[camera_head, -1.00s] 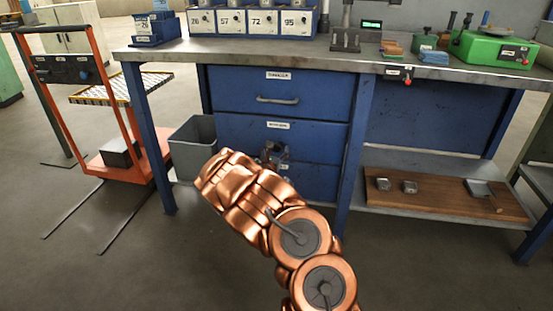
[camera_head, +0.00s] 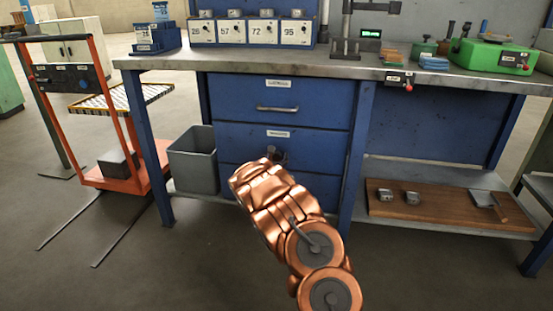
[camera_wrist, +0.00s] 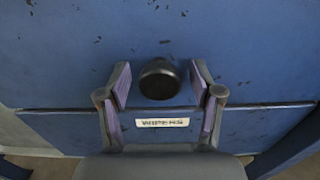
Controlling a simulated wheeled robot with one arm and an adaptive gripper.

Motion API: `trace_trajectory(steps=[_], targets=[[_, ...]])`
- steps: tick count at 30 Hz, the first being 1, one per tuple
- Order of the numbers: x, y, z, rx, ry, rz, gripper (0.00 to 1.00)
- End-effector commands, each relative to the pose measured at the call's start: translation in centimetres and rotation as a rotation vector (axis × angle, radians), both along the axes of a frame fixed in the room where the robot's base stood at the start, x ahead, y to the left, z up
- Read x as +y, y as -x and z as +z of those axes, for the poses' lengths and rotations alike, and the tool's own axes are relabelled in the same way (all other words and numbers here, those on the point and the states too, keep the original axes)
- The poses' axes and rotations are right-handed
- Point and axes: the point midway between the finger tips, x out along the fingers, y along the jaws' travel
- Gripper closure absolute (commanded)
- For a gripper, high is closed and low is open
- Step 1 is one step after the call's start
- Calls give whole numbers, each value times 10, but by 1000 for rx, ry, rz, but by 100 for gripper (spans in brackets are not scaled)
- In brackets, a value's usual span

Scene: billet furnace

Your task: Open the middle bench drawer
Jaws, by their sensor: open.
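The middle bench drawer (camera_head: 235,140) is a blue front under the top drawer, with a white label near its upper edge. My gripper (camera_head: 277,156) is in front of it, mostly hidden by my copper-coloured arm in the head view. In the wrist view the middle drawer's face (camera_wrist: 80,60) fills the upper part, with a round black knob (camera_wrist: 160,79) on it. My gripper (camera_wrist: 161,72) is open, with one purple-padded finger left and one right of the knob. I cannot tell whether either finger touches it. The drawer looks shut.
The top drawer (camera_head: 330,95) has a bar handle and is shut. The bottom drawer, labelled WIPERS (camera_wrist: 161,122), is below. A grey bin (camera_head: 192,165) stands left of the drawers. A bench leg (camera_head: 356,150) is just right of them. Open floor lies in front.

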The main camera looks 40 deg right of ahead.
Motion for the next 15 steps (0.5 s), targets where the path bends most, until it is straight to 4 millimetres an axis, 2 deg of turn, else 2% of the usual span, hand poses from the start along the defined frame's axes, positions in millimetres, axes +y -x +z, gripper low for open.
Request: trace_trajectory(steps=[10,15], targets=[[-2,-2,1,0,2,1,35],[-2,-2,1,0,2,1,51]])
